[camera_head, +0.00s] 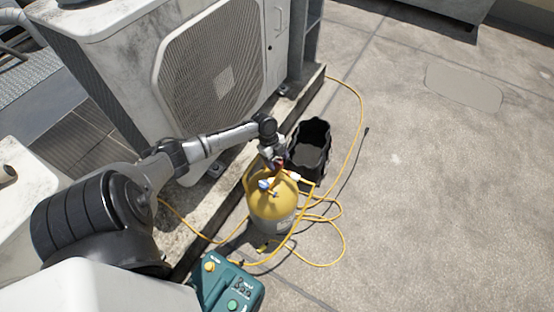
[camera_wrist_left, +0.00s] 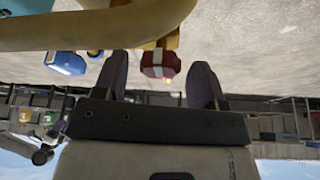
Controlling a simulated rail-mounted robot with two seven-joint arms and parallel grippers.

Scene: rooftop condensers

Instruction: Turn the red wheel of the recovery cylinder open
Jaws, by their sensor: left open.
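The recovery cylinder (camera_head: 271,208) stands upright on the roof floor, yellow above and grey below, with a yellow collar around its top. My left gripper (camera_head: 276,163) is at the top of the cylinder. The red wheel (camera_wrist_left: 160,63) shows in the left wrist view between my two open fingers, with a gap visible on both sides; I cannot tell how far along the fingers it sits. The blue wheel (camera_wrist_left: 65,62) is left of the fingers there, and it also shows in the head view (camera_head: 264,184). The yellow collar (camera_wrist_left: 90,30) crosses the top of the wrist view.
A condenser unit (camera_head: 215,75) stands on a concrete curb behind and left of the cylinder. A black open bin (camera_head: 310,147) stands close behind it. A teal recovery machine (camera_head: 229,288) is in front. Yellow hoses (camera_head: 343,240) loop on the floor. The right side is clear.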

